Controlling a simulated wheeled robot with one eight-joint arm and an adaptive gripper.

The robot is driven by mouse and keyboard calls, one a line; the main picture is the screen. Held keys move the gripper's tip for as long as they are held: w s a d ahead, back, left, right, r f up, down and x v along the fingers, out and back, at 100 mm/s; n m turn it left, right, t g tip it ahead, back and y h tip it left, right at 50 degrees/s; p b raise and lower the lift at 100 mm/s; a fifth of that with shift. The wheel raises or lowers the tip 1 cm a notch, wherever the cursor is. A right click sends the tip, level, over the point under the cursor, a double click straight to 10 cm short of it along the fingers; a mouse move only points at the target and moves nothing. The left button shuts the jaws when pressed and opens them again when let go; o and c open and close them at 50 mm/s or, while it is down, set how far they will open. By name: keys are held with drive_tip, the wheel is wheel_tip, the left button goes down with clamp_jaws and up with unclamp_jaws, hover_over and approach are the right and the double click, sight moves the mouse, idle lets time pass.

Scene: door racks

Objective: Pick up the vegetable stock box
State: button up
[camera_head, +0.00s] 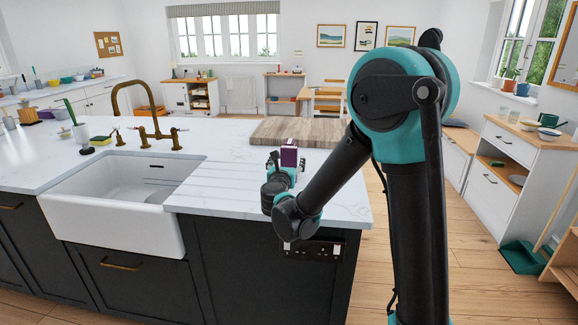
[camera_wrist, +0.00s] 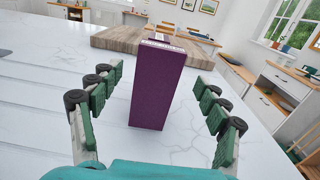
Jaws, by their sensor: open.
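The vegetable stock box is a purple upright carton (camera_wrist: 158,85) standing on the white marble counter in the wrist view. It also shows small in the head view (camera_head: 289,154), just beyond my gripper. My gripper (camera_wrist: 160,120) is open, with one green-padded finger to the left of the box and one to the right. The box stands between and slightly beyond the fingers, with visible gaps on both sides. In the head view my gripper (camera_head: 285,169) is low over the counter near its right end. The printing on the box cannot be read.
A wooden chopping board (camera_head: 300,132) lies on the counter behind the box. A white sink (camera_head: 125,190) with a brass tap (camera_head: 150,110) is to the left. The counter (camera_head: 225,170) between sink and box is clear.

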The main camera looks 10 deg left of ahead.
sight(288, 155)
drive_tip(key=shift+w, duration=2.7)
drive_tip(key=c, duration=1.5)
drive_tip(key=shift+r, duration=0.15)
